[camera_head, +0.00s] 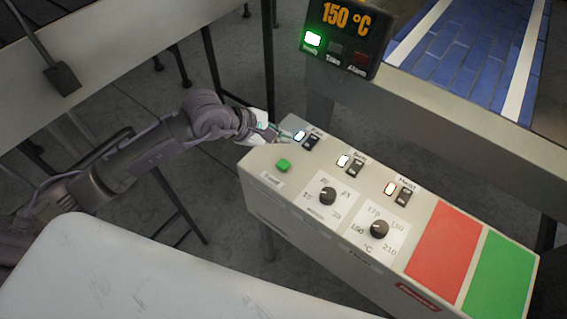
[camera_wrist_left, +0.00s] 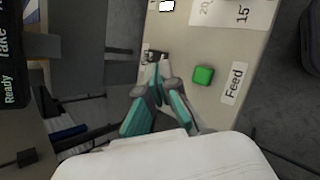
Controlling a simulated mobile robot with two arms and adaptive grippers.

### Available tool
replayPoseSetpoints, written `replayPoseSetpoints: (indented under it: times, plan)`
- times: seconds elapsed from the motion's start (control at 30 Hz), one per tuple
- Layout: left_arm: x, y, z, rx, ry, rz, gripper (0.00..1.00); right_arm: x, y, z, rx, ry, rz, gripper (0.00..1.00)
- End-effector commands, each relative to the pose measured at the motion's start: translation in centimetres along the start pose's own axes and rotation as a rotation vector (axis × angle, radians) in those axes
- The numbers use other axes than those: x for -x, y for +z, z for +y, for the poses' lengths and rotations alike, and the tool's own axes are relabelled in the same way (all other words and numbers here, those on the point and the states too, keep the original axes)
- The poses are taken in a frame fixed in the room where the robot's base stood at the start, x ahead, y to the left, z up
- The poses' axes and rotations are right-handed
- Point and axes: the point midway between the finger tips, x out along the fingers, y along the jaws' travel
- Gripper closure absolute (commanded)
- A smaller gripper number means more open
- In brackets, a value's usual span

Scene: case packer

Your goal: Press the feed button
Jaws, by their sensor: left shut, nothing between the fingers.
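The feed button is a small green square button (camera_head: 283,165) at the left end of the grey control panel's top, with a label reading Feed beside it. It also shows in the left wrist view (camera_wrist_left: 203,75), to the right of my fingertips. My left gripper (camera_head: 284,137) is over the panel's left end, near the Fan switch (camera_head: 311,142) and behind the green button. Its teal-and-grey fingers are shut and empty in the left wrist view (camera_wrist_left: 160,75). A gap shows between the fingertips and the button. My right gripper is not in view.
The grey panel (camera_head: 257,200) also bears several rocker switches with lit lamps, two black knobs (camera_head: 379,230), and red (camera_head: 442,251) and green (camera_head: 500,275) areas. A display (camera_head: 343,38) reads 150 °C with Ready lit. A blue conveyor (camera_head: 470,50) lies behind; a white surface (camera_head: 130,275) is in front.

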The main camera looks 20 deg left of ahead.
Motion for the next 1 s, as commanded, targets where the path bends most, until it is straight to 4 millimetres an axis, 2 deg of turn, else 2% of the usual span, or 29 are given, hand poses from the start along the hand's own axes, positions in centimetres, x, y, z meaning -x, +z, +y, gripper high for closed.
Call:
replayPoseSetpoints:
  times: [0.37,0.4,0.5,1.0]
  plan:
    - [-3.9,-2.8,-2.9,0.002,-0.001,-0.001,1.00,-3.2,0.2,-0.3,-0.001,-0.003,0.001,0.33]
    - [-4.4,-3.2,-3.2,0.001,0.000,-0.001,1.00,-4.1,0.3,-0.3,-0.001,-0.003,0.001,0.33]
    - [-5.1,-3.7,-3.7,0.000,0.000,-0.001,1.00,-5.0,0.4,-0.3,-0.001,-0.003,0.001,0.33]
    - [-5.3,-3.8,-3.9,0.001,0.000,-0.001,1.00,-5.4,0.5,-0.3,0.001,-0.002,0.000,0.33]
